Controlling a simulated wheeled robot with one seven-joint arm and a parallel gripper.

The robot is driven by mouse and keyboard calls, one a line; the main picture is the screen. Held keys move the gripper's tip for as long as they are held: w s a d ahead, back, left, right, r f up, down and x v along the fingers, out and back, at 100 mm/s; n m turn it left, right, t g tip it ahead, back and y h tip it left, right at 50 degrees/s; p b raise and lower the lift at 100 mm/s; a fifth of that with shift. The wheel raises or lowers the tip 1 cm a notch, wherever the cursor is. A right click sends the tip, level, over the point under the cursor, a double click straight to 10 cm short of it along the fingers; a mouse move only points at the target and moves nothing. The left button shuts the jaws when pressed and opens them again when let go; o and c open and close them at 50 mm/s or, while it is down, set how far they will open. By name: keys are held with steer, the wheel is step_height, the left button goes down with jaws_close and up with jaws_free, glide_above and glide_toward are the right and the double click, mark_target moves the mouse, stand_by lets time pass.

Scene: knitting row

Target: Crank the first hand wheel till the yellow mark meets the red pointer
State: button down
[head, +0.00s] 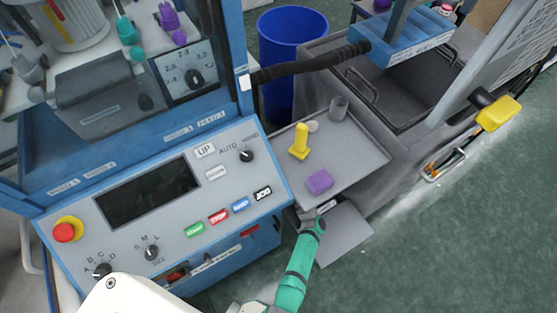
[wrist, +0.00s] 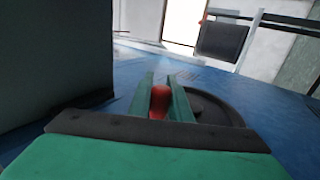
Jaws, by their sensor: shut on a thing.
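In the wrist view, a red crank knob (wrist: 160,101) sits between the two green fingers of my gripper (wrist: 161,88), which is shut on it. A dark round hand wheel (wrist: 220,108) lies just behind and to the right of the fingers, against a blue surface. The fingers and my gripper's body hide part of the wheel. In the head view my green arm reaches up to the grey shelf's near edge, and the wheel is hidden there. I cannot make out the yellow mark or the red pointer in either view.
A blue control panel (head: 150,185) with a red stop button (head: 64,232) stands left of my arm. The grey shelf (head: 350,165) holds a yellow piece (head: 299,142), a purple block (head: 319,182) and a small cup (head: 339,108). A large grey block (wrist: 55,60) rises close at left in the wrist view.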

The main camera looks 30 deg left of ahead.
steer(key=shift+s+d+f+t, duration=0.25)
steer(key=shift+d+f+t, duration=0.1)
steer(key=shift+d, duration=0.25)
steer(key=shift+w+d+r, duration=0.1)
steer(key=shift+w+d, duration=0.05)
stand_by(0.4)
stand_by(0.4)
steer(key=c, duration=1.6)
jaws_free()
steer(key=shift+c, duration=0.2)
steer(key=shift+a, duration=0.2)
steer(key=shift+s+d+f, duration=0.25)
steer(key=shift+s+f, duration=0.1)
steer(key=v, duration=1)
steer(key=shift+d+r, duration=0.15)
steer(key=shift+d, duration=0.05)
